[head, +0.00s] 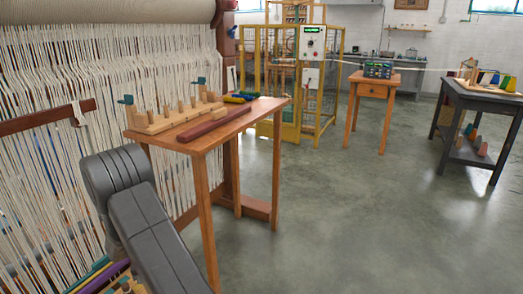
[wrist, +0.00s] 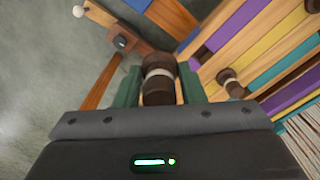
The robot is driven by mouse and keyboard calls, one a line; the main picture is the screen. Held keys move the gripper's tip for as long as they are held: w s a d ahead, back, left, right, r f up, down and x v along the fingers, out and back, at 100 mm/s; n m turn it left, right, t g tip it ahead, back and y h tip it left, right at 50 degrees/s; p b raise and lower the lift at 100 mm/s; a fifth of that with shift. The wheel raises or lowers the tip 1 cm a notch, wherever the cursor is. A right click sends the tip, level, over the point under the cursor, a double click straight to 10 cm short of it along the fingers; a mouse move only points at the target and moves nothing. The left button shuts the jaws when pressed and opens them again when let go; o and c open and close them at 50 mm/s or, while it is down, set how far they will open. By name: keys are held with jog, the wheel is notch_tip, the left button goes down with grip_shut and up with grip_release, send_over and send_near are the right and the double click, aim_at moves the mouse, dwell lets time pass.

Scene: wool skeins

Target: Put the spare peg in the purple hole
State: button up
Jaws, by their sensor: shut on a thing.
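In the wrist view my gripper (wrist: 160,92) has its green fingers closed around a dark brown peg (wrist: 158,72) with a pale band. I take this as the spare peg. Beyond it lies a board of coloured strips, with a purple strip (wrist: 230,28) at upper right. A similar banded brown peg (wrist: 228,80) stands on the striped board to the right of my gripper. I cannot make out a purple hole. The lower end of the held peg is hidden by the gripper. In the head view my gripper is out of sight.
A wooden piece with a dark round fitting (wrist: 122,42) and a white knob (wrist: 78,12) lies at upper left in the wrist view. In the head view a wooden table (head: 262,108) holds a pegged rack (head: 165,122). A loom (head: 30,150) stands at left. Open floor (head: 350,220) lies right.

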jog(key=w+d+r+m, duration=0.1)
jog(key=w+d+r, duration=0.3)
jog(key=d, duration=0.8)
jog(key=w+d+r+m, duration=0.15)
jog(key=d+r, duration=0.35)
jog(key=d, duration=0.6)
jog(key=w+d+r+m, duration=0.1)
jog(key=w+d+r, duration=0.3)
jog(key=d, duration=0.8)
jog(key=s+r+p, duration=0.3)
jog(key=r+p, duration=1.6)
jog(key=p, duration=1.1)
jog(key=shift+s+a+r, duration=0.2)
jog(key=shift+a+r, duration=0.05)
jog(key=shift+r, duration=0.05)
